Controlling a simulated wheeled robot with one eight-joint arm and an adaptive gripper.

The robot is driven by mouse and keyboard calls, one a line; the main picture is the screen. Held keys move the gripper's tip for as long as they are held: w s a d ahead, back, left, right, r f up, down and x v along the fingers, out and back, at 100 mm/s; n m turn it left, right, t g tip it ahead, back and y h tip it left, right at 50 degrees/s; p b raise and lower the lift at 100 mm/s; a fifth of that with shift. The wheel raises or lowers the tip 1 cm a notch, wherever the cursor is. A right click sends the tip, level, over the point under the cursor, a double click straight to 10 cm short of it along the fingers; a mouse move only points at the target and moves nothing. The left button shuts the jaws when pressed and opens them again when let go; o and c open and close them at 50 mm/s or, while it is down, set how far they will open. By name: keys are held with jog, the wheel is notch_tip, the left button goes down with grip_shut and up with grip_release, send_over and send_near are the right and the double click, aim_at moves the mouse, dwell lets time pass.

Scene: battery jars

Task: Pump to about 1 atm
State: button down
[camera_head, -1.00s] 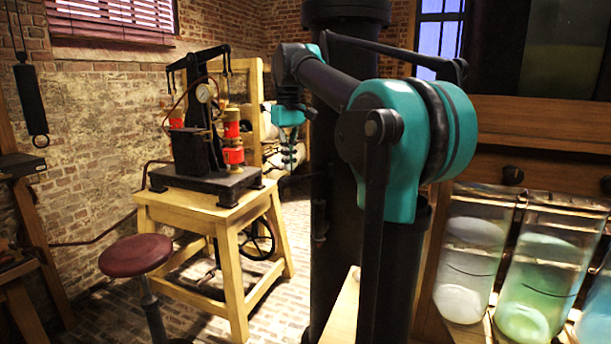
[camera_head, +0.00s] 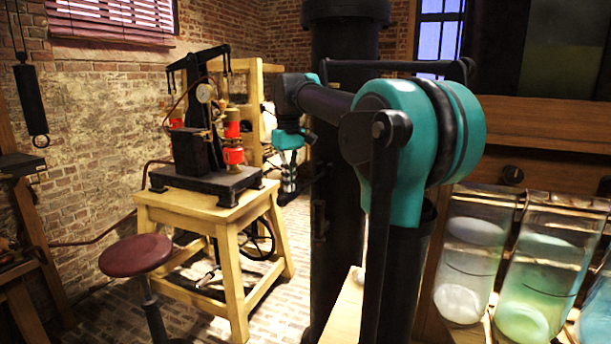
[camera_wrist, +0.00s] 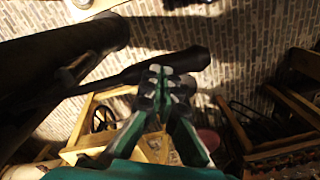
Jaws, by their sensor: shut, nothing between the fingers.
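The pump (camera_head: 190,150) is a black apparatus with red cylinders (camera_head: 233,140) and a beam on top (camera_head: 200,60). It stands on a wooden table. Its round gauge (camera_head: 204,93) has a pale face, too small to read. My gripper (camera_head: 289,190) hangs to the right of the pump, pointing down, and is shut and empty. In the wrist view my gripper (camera_wrist: 160,72) has its fingertips together over a dark bar (camera_wrist: 185,62). I cannot tell what the bar is or whether the fingers touch it.
A stool with a dark red seat (camera_head: 136,254) stands in front of the wooden table (camera_head: 190,211). A thick black column (camera_head: 335,150) rises close to the right of my gripper. Glass jars (camera_head: 468,255) stand at the right. The brick floor (camera_head: 290,285) is bare between table and column.

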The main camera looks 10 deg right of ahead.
aim_at(290, 194)
notch_tip(290, 194, down, 4)
notch_tip(290, 194, up, 11)
jog(key=shift+f, duration=0.15)
dwell(0.3)
notch_tip(290, 194, up, 4)
dwell(0.6)
